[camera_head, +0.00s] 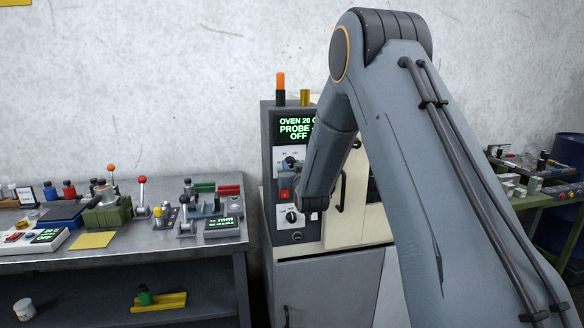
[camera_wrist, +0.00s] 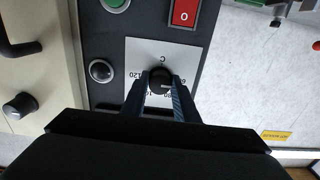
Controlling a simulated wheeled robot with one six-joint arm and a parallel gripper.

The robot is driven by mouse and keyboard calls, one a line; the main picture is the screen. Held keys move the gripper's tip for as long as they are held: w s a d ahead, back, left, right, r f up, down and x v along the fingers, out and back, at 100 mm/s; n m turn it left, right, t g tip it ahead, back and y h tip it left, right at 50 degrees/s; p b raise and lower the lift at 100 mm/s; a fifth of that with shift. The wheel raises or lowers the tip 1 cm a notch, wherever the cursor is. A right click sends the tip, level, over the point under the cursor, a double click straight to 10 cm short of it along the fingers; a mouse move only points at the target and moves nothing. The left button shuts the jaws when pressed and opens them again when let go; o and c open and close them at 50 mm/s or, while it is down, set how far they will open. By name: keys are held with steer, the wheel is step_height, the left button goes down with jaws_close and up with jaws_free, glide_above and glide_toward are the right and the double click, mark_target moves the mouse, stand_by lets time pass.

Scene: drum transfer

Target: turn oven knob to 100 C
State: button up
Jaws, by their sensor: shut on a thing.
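The oven knob (camera_wrist: 160,79) is black and sits on a white dial plate (camera_wrist: 148,47) in the wrist view, which shows the panel upside down. My gripper (camera_wrist: 160,82) has one finger on each side of the knob and is shut on it. The dial shows a C and 120; other numbers are partly hidden by the fingers. A light line on the knob points to the right in that view. In the head view, the oven display (camera_head: 297,128) reads OVEN 20 C, PROBE and OFF. My arm hides the fingers there.
A red switch (camera_wrist: 185,12) and a green button (camera_wrist: 116,3) are beside the dial plate, and a round black button (camera_wrist: 101,71) is close to it. A second dial (camera_head: 292,217) is lower on the panel. A cluttered metal workbench (camera_head: 150,238) stands left of the oven.

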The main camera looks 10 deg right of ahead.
steer(key=shift+m+b, duration=0.3)
steer(key=m+b, duration=0.3)
steer(key=m, duration=0.1)
steer(key=shift+f+m, duration=0.1)
steer(key=shift+m, duration=0.2)
steer(key=m+b, duration=0.4)
steer(key=m, duration=0.2)
steer(key=shift+a+m, duration=0.1)
steer(key=shift+m, duration=0.2)
steer(key=m+b, duration=0.4)
steer(key=m, duration=0.2)
steer(key=m+b, duration=0.1)
steer(key=m, duration=0.1)
steer(key=m+b, duration=0.1)
steer(key=m, duration=0.2)
steer(key=shift+r+m, duration=0.2)
steer(key=shift+m, duration=0.1)
steer(key=o, duration=1.1)
steer(key=shift+c, duration=0.2)
steer(key=shift+s, duration=0.1)
